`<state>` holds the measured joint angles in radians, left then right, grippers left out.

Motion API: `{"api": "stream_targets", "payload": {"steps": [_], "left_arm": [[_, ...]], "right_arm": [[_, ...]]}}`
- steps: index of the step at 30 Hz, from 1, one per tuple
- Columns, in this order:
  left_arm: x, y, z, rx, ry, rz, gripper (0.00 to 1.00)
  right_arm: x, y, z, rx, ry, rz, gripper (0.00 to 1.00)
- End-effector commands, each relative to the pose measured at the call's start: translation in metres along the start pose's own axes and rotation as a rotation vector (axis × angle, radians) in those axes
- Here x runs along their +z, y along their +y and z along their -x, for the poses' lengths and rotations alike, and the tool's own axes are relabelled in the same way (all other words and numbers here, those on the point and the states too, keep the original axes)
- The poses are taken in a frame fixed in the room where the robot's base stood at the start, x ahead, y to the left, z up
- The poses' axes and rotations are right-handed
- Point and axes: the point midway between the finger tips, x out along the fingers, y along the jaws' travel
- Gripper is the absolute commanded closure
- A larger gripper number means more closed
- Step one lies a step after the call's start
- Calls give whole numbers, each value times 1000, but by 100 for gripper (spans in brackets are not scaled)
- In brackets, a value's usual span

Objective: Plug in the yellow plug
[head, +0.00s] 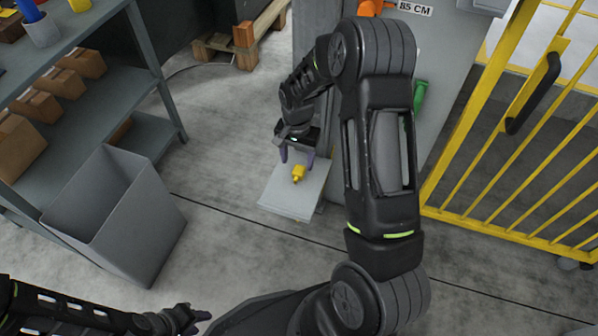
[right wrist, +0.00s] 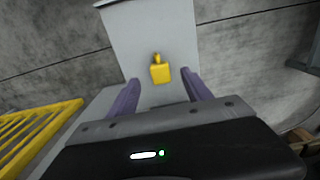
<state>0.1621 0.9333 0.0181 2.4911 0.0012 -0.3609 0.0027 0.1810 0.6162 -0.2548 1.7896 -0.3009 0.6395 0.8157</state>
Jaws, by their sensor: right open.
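The yellow plug (head: 298,173) lies on a light grey plate (head: 285,200) low at the foot of the grey cabinet. In the right wrist view the plug (right wrist: 160,72) sits just beyond and between the two fingertips. My right gripper (head: 296,158) is open and empty, with its fingers (right wrist: 162,82) on either side of the line to the plug, not closed on it. My left gripper (head: 190,317) is at the bottom left, far from the plug; its jaws are too small and dark to read. No socket can be made out.
A grey bin (head: 115,215) and a shelf with cardboard boxes (head: 60,82) stand at the left. A yellow railing (head: 510,150) stands at the right. The grey cabinet (head: 450,70) rises behind my right arm. The floor between bin and plate is clear.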

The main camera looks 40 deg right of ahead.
Motion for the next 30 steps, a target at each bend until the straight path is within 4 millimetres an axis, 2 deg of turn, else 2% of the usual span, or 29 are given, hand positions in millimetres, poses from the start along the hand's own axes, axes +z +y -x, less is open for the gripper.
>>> {"api": "stream_targets", "payload": {"steps": [12,30], "left_arm": [[-5,-11,-18,-6,12,7,64],[-5,-11,-17,-6,13,7,64]], "right_arm": [[2,1,-50,1,-2,0,42],[2,1,-52,0,-1,0,42]]}}
